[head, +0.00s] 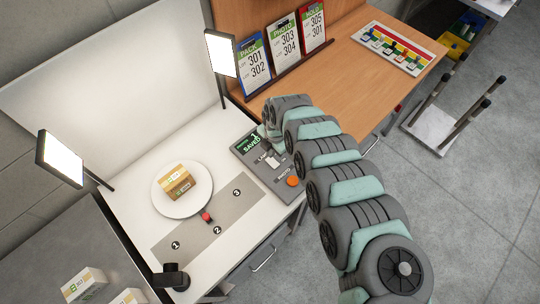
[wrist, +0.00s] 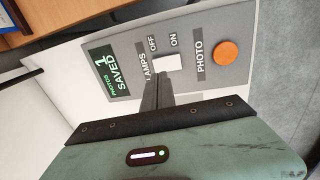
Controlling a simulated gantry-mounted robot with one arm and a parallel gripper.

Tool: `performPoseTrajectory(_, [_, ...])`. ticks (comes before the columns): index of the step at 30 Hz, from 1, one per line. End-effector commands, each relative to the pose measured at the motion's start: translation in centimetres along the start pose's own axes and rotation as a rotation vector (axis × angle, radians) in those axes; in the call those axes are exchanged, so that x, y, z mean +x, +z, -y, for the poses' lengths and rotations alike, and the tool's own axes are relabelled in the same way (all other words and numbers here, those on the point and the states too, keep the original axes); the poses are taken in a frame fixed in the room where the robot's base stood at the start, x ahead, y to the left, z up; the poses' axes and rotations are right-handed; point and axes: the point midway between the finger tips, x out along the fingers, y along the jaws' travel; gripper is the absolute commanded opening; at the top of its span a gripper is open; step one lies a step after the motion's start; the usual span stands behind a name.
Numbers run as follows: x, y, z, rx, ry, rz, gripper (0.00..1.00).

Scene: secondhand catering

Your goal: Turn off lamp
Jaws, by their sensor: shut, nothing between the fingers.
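Two lamps stand by the white photo table, the left lamp (head: 60,158) and the back lamp (head: 221,54); both panels glow bright white. The grey control panel (head: 247,149) has a display reading "PHOTOS 1 SAVED", a white rocker switch (wrist: 167,63) labelled LAMPS with OFF and ON, and an orange PHOTO button (wrist: 226,53). My gripper (wrist: 156,76) is shut and empty, its tips close beside the switch at the LAMPS/OFF side. I cannot tell whether they touch it. In the head view my arm covers part of the panel and hides the gripper's tips.
A small box (head: 174,183) sits on a white round plate (head: 159,203) on the photo table, beside a grey strip numbered 1 to 3 with a red item (head: 206,216). Clipboards (head: 284,47) stand at the back of the wooden desk (head: 341,75). More boxes lie at lower left.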

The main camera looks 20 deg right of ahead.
Motion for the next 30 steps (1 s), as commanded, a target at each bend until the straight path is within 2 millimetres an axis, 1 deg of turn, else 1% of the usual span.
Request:
performPoseTrajectory(1, [0.9, -0.4, 0.0, 0.000, -0.002, -0.005, 0.00])
performPoseTrajectory(6, [2.8, -0.3, 0.1, 0.000, -0.002, -0.004, 0.00])
performPoseTrajectory(9, [3.4, -0.2, -0.2, -0.001, 0.004, -0.001, 0.00])
performPoseTrajectory(12, [3.9, -0.1, 0.0, 0.001, 0.001, -0.001, 0.00])
performPoseTrajectory(17, [4.4, -0.2, 0.1, -0.001, -0.002, -0.002, 0.00])
performPoseTrajectory(27, [4.4, 0.0, 0.1, 0.000, -0.002, 0.000, 0.00])
performPoseTrajectory(30, [4.8, 0.5, 0.5, 0.007, -0.012, 0.001, 0.00])
